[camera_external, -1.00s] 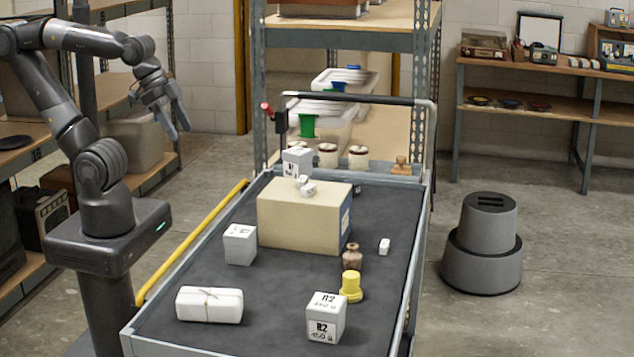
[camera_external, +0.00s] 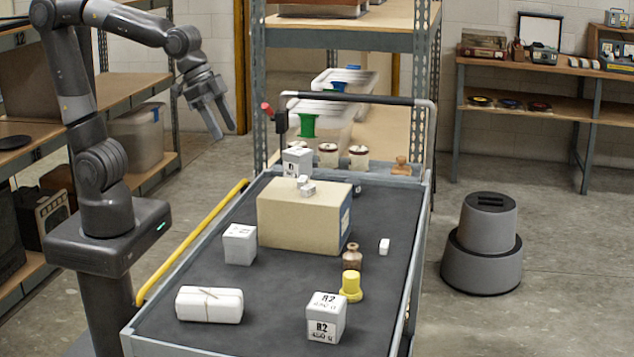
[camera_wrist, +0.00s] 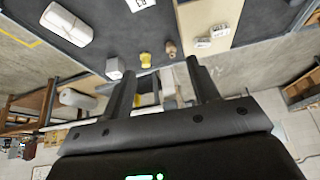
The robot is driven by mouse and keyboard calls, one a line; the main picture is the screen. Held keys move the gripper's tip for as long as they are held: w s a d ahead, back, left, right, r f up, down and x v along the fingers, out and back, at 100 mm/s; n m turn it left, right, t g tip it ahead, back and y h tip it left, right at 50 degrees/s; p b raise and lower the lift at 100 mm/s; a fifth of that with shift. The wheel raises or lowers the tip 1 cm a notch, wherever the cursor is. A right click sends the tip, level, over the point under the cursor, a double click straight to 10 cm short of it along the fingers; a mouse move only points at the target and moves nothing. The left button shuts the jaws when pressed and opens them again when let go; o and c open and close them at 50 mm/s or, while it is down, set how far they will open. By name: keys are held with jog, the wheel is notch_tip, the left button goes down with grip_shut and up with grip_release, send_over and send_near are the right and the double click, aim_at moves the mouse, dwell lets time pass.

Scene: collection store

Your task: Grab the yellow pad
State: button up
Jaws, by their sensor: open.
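The yellow pad (camera_external: 350,287) looks like a small stepped yellow piece, wider at its base, standing on the dark top of the cart (camera_external: 270,325). It stands just in front of a brown bottle (camera_external: 352,257). It also shows in the wrist view (camera_wrist: 146,60), left of the bottle (camera_wrist: 170,48). My gripper (camera_external: 224,133) is open and empty, with its fingers pointing down, in the air beyond the cart's left side in the external view. It is well apart from the yellow pad. Its two fingers (camera_wrist: 162,70) stand apart in the wrist view.
A beige box (camera_external: 298,222) with small white pieces on it stands mid-cart. A white block (camera_external: 240,244), a wrapped white parcel (camera_external: 209,304), an R2 block (camera_external: 326,317) and a small white piece (camera_external: 384,246) stand around it. A yellow rail (camera_external: 190,243) runs along the cart's left side.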

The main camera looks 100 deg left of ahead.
jog(key=w+d+f, duration=0.2)
jog(key=w+d, duration=0.1)
jog(key=w, duration=0.6)
jog(key=m+g, duration=0.1)
jog(key=m, duration=0.1)
send_near(351, 274)
jog(key=shift+h, duration=0.4)
jog(key=x, duration=1)
jog(key=shift+w+a+f, duration=0.1)
jog(key=shift+a+f, duration=0.25)
jog(key=shift+c, duration=0.2)
jog(key=c, duration=1)
jog(key=shift+r, duration=0.1)
